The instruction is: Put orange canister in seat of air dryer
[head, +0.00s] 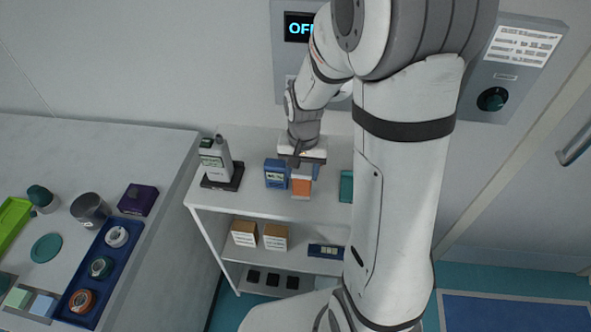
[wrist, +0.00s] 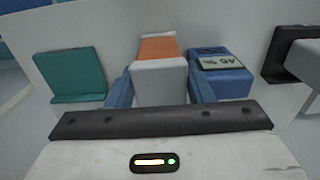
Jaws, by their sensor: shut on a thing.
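The orange canister (head: 301,187) is a boxy block, orange with a white end. It is at the top of the white shelf unit, under my gripper (head: 303,167). In the wrist view the canister (wrist: 158,48) sits between the two blue fingers of my gripper (wrist: 160,88), which is shut on it. I cannot tell whether its underside touches the shelf. Right beside it is a blue device (head: 275,173) with a small display; it also shows in the wrist view (wrist: 222,80). I cannot tell which thing is the air dryer, and no seat is clearly visible.
A teal holder (head: 346,187) stands on the shelf top (head: 245,195), partly behind my arm. A white bottle (head: 217,158) stands on a black base at the left. Two cartons (head: 275,237) are on the shelf below. A blue tray (head: 98,283) lies on the left table.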

